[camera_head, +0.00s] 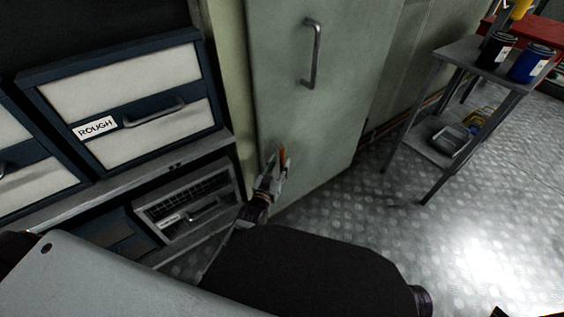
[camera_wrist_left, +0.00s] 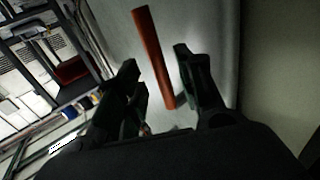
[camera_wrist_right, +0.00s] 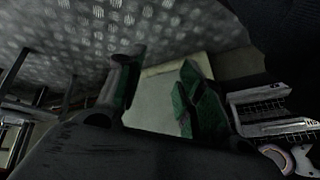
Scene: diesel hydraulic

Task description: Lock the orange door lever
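The orange door lever (camera_head: 282,157) is a short bar on the lower part of a pale grey-green door (camera_head: 310,110). In the left wrist view the lever (camera_wrist_left: 154,60) stands out from the door, with its lower end between the finger tips. My left gripper (camera_head: 273,170) is at the lever; its two fingers (camera_wrist_left: 160,80) are apart, one on each side of the lever, with gaps visible. The head view does not show contact clearly. My right gripper (camera_wrist_right: 155,85) is open and empty, above the floor; it is not clearly seen in the head view.
A drawer cabinet labelled ROUGH (camera_head: 140,105) stands left of the door. A metal handle (camera_head: 312,54) is higher on the door. A grey side table (camera_head: 470,60) with black and blue cans stands at the right. The metal floor (camera_head: 440,235) between is clear.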

